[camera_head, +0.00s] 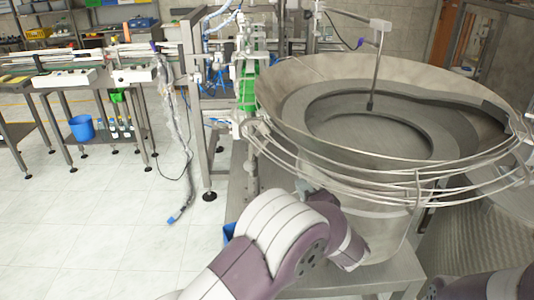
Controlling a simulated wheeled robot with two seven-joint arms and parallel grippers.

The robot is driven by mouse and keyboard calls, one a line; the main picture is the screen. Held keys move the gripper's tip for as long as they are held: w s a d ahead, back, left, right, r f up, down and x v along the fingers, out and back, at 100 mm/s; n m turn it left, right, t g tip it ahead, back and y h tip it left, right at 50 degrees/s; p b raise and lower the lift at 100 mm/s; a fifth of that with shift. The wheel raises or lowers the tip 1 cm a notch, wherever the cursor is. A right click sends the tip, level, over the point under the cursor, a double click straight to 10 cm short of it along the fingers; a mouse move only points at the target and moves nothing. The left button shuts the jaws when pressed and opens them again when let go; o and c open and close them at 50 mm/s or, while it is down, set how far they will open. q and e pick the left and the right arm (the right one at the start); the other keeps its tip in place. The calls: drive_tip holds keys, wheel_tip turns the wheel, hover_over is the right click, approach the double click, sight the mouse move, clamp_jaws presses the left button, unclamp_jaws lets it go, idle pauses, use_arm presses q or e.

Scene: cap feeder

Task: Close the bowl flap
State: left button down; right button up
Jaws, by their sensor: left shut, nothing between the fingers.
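The large metal feeder bowl (300,80) stands on the right, with an inner ring and a flat centre. Curved wire rails (390,185) run around its front. I cannot clearly make out a separate flap or whether it is open; a dark curved band shows along the bowl's right inner side. My left arm reaches in from the bottom. A small grey part of my left gripper (306,189) shows beyond the wrist, low by the bowl's front left side, shut and empty. The arm hides most of it, and I cannot tell if it touches the bowl. My right gripper is out of view.
A metal table (243,185) supports the bowl. A thin post (376,70) hangs over the bowl. Frames and green parts (248,85) stand left of it. Workbenches (60,80) with a blue bucket (82,128) are farther left.

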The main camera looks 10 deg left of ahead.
use_arm(q)
drive_tip(key=w+a+g+y+p, duration=0.2)
drive_tip(key=a+y+p, duration=0.1)
drive_tip(key=a, duration=0.7)
drive_tip(key=shift+w+a+r+m+y, duration=0.2)
drive_tip(key=shift+a+r+m+y, duration=0.15)
drive_tip(key=shift+y, duration=0.25)
drive_tip(key=shift+d, duration=0.1)
